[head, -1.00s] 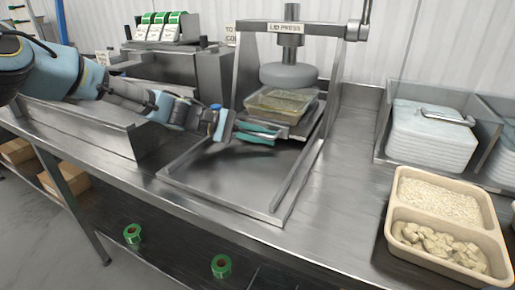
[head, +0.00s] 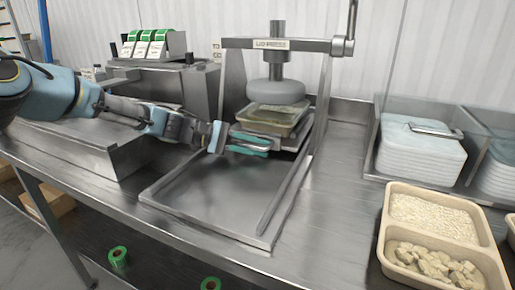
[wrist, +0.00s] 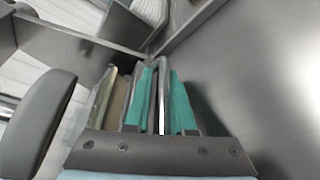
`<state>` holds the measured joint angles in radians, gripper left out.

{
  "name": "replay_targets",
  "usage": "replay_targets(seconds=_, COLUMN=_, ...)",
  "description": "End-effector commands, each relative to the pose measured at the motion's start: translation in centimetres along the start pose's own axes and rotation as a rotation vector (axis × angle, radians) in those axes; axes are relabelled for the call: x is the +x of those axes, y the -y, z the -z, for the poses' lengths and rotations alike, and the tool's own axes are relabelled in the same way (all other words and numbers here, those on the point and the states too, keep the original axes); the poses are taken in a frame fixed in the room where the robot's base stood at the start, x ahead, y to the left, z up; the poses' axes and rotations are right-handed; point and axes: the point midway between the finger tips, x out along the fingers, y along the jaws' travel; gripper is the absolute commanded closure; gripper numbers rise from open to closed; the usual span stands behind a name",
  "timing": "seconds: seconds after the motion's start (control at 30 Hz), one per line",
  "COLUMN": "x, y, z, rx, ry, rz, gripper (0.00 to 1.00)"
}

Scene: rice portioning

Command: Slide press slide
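The lid press (head: 276,92) stands on the steel counter, its round grey pad raised. A filled tray with a clear-looking lid (head: 278,118) sits on the metal slide (head: 285,140), mostly beneath the pad, with a small gap between them. My gripper (head: 250,147) is at the slide's front edge, reaching in from the left. In the wrist view its teal fingers (wrist: 162,103) stand on either side of a thin metal edge and appear closed on it. The pad (wrist: 38,125) and the side of the tray (wrist: 102,98) show to the left there.
The press's base rails (head: 215,205) are bare in front of the slide. A beige tray with rice and chunks (head: 437,238) stands at the right front. Behind it is a bin of stacked clear lids (head: 420,150). A label dispenser (head: 152,45) stands at the back left.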

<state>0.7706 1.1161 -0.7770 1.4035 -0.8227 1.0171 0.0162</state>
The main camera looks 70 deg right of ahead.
Motion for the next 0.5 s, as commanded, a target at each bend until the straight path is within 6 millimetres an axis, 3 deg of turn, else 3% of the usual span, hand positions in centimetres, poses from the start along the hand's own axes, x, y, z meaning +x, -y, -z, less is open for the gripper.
replay_targets(seconds=0.17, x=-0.2, y=-1.1, z=-0.4, rx=0.004, ry=-0.003, rz=-0.004, gripper=0.73)
replay_targets(seconds=0.33, x=-0.9, y=-3.9, z=-2.1, rx=0.011, ry=-0.004, rz=-0.009, gripper=0.73)
replay_targets(seconds=0.4, x=-1.2, y=-5.1, z=-2.9, rx=0.010, ry=-0.002, rz=-0.009, gripper=0.44)
replay_targets(seconds=0.5, x=-1.6, y=-6.6, z=-3.9, rx=0.011, ry=0.000, rz=-0.008, gripper=0.44)
